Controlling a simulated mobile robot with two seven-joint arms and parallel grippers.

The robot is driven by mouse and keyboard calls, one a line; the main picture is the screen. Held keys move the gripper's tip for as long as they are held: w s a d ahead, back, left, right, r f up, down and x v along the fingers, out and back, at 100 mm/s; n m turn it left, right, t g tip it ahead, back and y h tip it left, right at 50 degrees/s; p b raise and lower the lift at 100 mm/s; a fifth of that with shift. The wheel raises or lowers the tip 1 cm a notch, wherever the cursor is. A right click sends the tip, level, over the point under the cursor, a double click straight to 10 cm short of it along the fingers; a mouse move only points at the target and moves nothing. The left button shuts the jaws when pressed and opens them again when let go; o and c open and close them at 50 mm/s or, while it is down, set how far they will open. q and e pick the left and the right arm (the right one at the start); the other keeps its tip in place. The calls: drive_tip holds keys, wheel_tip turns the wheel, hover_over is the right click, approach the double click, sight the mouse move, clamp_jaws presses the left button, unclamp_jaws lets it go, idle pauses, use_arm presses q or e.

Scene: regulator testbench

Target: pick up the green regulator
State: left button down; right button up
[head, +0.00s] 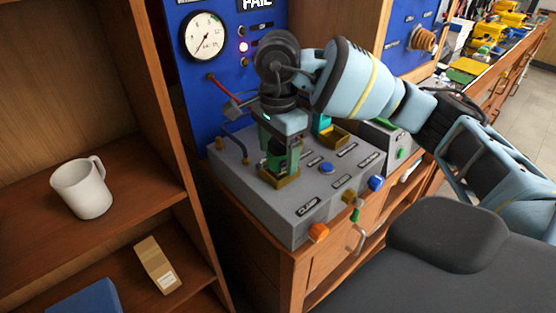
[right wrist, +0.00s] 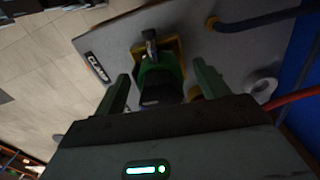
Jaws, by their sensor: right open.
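The green regulator (head: 277,160) stands in a yellow holder (head: 280,180) on the grey testbench. My right gripper (head: 282,152) points down over it and partly hides it. In the right wrist view the green regulator (right wrist: 160,72), with a dark lower part, lies between the two fingers of my right gripper (right wrist: 160,82). The fingers are open, with a gap on each side of it. My left gripper is not in view.
The grey testbench (head: 250,195) has a blue button (head: 327,167) and labels. A second yellow holder (head: 338,137) with a teal-green part stands behind. A blue panel with a gauge (head: 204,37) rises at the back. A white mug (head: 82,189) stands on the left shelf.

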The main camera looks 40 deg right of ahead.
sight(277, 141)
drive_tip(key=c, duration=1.4)
drive_tip(key=shift+c, duration=0.3)
drive_tip(key=shift+r, duration=0.1)
drive_tip(key=shift+r, duration=0.45)
wheel_tip(277, 141, up, 3)
drive_tip(key=shift+f, duration=0.2)
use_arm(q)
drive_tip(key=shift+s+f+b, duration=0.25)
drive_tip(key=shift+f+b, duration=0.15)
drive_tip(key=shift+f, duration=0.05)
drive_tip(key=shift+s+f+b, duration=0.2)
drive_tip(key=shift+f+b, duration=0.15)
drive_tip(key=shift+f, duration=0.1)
use_arm(e)
drive_tip(key=s+d+r, duration=0.1)
drive_tip(key=s, duration=1.5)
drive_tip(key=shift+r, duration=0.2)
